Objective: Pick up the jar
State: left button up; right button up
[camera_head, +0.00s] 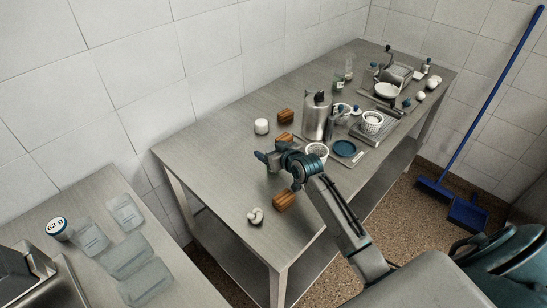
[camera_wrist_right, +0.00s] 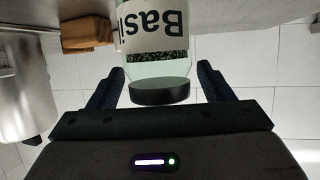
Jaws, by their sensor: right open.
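In the right wrist view, a clear glass jar (camera_wrist_right: 158,70) with a dark lid (camera_wrist_right: 160,91) and a white label reading "Basi…" appears upside down. Dark contents show through its glass. My right gripper (camera_wrist_right: 161,72) is open, with one finger on each side of the jar's lid end; gaps show on both sides. In the head view my right gripper (camera_head: 269,157) is over the steel table, near a brown wooden block. I cannot make out this jar there; the gripper seems to hide it. My left gripper is not in view.
On the steel table (camera_head: 218,154), wooden blocks (camera_head: 285,201) and a white mug-like item (camera_head: 255,216) lie near the gripper. The table's left part is mostly clear.

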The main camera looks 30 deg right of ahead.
jog(key=shift+w+f, duration=0.2)
jog(key=shift+w, duration=0.2)
jog(key=shift+s, duration=0.1)
jog(key=shift+c, duration=0.4)
jog(key=shift+r, duration=0.1)
jog(key=c, duration=1.1)
